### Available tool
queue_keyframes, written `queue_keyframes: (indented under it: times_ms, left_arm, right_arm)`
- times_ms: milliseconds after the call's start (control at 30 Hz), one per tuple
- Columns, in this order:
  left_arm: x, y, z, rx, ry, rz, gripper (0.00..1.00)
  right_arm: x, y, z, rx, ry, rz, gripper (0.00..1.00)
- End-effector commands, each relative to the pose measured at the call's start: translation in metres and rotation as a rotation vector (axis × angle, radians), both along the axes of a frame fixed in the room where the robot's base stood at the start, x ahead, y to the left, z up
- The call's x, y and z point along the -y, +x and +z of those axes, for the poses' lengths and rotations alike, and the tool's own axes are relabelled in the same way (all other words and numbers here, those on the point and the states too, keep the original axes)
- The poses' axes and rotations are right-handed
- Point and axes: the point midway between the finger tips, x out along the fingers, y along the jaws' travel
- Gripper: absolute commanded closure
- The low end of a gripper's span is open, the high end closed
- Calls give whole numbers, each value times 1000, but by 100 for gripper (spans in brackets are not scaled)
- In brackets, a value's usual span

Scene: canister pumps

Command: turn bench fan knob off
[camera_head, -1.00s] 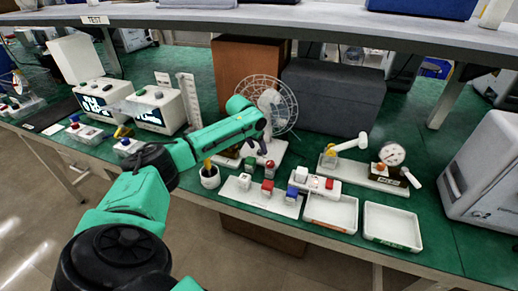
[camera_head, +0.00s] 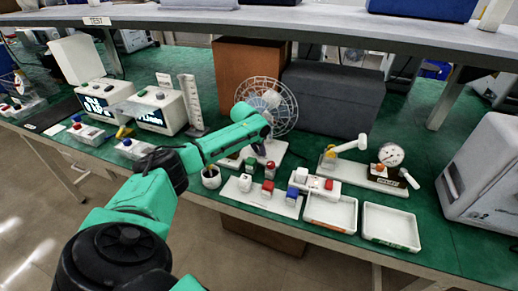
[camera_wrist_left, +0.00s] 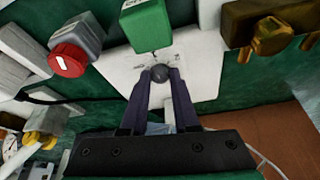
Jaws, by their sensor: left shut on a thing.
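The bench fan (camera_head: 284,112), with a round wire cage, stands on a white base (camera_head: 274,152) near the middle of the bench. In the left wrist view, a small dark round knob (camera_wrist_left: 160,73) sits on the white base plate (camera_wrist_left: 198,62). My left gripper (camera_wrist_left: 160,76) is shut on this knob, one dark finger on each side. In the head view my left gripper (camera_head: 259,149) is at the front of the fan base, and the arm hides the knob. The knob's marking is too small to read. My right gripper is not in view.
A green block (camera_wrist_left: 148,26) is close beyond the knob, and a red knob (camera_wrist_left: 67,61) is to its left. A brass-coloured fitting (camera_wrist_left: 271,36) is at the right.

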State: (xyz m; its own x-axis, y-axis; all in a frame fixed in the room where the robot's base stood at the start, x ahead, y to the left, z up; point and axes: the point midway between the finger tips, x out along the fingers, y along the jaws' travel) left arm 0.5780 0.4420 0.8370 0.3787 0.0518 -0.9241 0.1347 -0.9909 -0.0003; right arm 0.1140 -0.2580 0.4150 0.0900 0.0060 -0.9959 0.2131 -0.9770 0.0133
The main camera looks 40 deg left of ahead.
Motion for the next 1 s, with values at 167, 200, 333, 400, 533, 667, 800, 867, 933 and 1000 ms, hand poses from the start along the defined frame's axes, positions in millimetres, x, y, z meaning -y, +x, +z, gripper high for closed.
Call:
queue_keyframes:
  times_ms: [167, 200, 333, 400, 533, 667, 800, 867, 933, 1000]
  left_arm:
    - [2, 0, 5, -3, -3, 100, 100]
    - [2, 0, 5, -4, -2, 128, 100]
    - [3, 0, 4, -3, -2, 220, 100]
    - [4, 1, 4, -3, -2, 269, 100]
    - [4, 1, 2, -2, -2, 349, 100]
    - [4, 1, 2, -1, -1, 410, 100]
    - [4, 2, 1, -1, 0, 451, 100]
    - [4, 2, 1, -1, -1, 462, 100]
    - [4, 2, 0, -1, -1, 469, 100]
    - [4, 2, 0, -1, 0, 472, 100]
  right_arm:
    - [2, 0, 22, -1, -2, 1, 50]
    - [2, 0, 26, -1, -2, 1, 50]
    - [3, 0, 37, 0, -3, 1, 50]
    - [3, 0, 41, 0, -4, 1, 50]
    - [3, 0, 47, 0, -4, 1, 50]
    - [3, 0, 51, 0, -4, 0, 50]
    - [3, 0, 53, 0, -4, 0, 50]
    - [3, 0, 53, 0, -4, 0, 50]
    - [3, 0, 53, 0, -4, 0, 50]
    - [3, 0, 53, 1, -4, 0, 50]
